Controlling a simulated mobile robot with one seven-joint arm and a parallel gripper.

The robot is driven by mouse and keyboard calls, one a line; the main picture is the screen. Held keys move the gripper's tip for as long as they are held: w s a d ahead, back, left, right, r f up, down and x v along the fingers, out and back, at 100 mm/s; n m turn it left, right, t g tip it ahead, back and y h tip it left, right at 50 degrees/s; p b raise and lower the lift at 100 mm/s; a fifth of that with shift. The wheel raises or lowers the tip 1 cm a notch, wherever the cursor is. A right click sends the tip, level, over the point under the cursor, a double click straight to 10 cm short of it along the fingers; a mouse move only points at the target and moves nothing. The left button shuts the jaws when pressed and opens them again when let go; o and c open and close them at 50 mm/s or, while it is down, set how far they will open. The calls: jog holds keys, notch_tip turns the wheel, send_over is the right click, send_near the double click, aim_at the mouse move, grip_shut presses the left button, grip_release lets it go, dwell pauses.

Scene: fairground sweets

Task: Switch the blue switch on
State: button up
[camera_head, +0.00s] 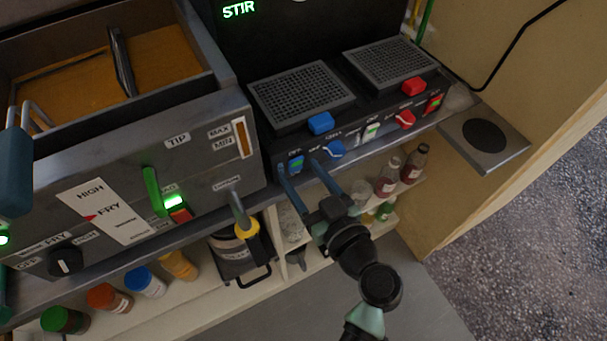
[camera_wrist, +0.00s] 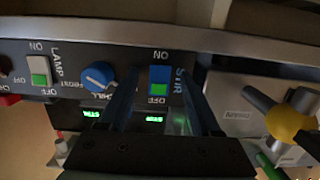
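The blue switch (camera_head: 295,163) is a small rocker at the left end of the black machine's front panel. In the wrist view the blue switch (camera_wrist: 159,80) sits between an ON mark above and an OFF mark below, beside the word STIR. I cannot tell surely which end is pressed in. My gripper (camera_head: 299,170) is open and empty, with its two thin blue fingers reaching toward the panel. In the wrist view my gripper (camera_wrist: 159,88) has one finger on each side of the switch. Contact cannot be made out.
A blue knob (camera_head: 336,149) and a white-and-green lamp switch (camera_head: 372,131) are to the right on the panel. A fryer (camera_head: 110,190) stands at the left. A yellow-collared handle (camera_head: 244,226) is close to my gripper's left. Bottles (camera_head: 386,178) stand on the shelf below.

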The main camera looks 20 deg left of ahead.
jog(key=b+v, duration=0.1)
jog(key=v, duration=1.2)
